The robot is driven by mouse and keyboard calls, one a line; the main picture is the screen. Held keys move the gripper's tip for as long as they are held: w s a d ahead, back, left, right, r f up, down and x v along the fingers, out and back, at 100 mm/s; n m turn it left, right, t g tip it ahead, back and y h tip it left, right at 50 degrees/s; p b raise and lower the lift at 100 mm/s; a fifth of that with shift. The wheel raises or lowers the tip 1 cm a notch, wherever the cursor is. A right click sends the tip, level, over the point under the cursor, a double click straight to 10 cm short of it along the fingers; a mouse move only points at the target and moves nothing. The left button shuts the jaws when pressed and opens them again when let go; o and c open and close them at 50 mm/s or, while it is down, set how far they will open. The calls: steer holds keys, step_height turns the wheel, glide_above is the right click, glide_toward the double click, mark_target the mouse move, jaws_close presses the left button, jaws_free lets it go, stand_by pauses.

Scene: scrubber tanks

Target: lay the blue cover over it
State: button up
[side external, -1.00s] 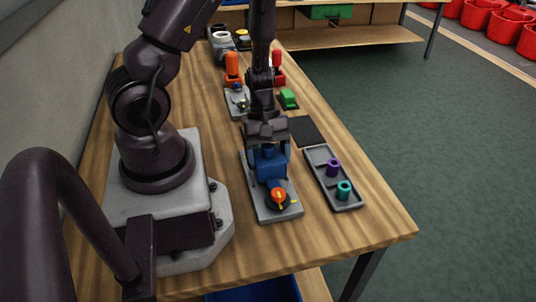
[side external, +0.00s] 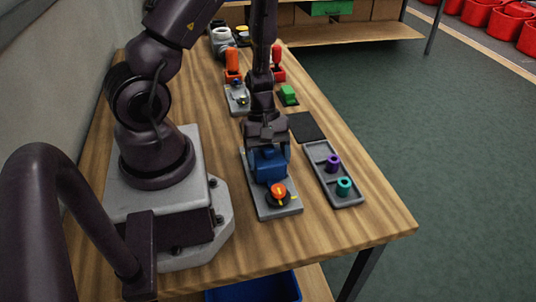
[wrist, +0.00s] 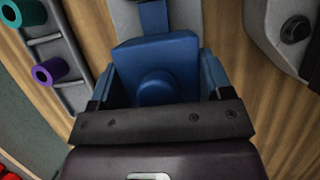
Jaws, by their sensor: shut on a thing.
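The blue cover (side external: 268,166) is boxy, with a round knob on top in the wrist view (wrist: 155,88). A blue strip (wrist: 153,16) shows beyond the cover in the wrist view. On the plate's near end sits an orange, yellow and black dial (side external: 278,192), in front of the cover and uncovered.
A grey tray (side external: 350,200) with a purple ring (side external: 333,162) and a teal ring (side external: 344,186) lies to the right. The near right table corner is clear.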

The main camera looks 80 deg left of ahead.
steer(key=shift+f, duration=0.4)
stand_by(0.9)
steer(key=o, duration=1)
steer(key=shift+r, duration=3.5)
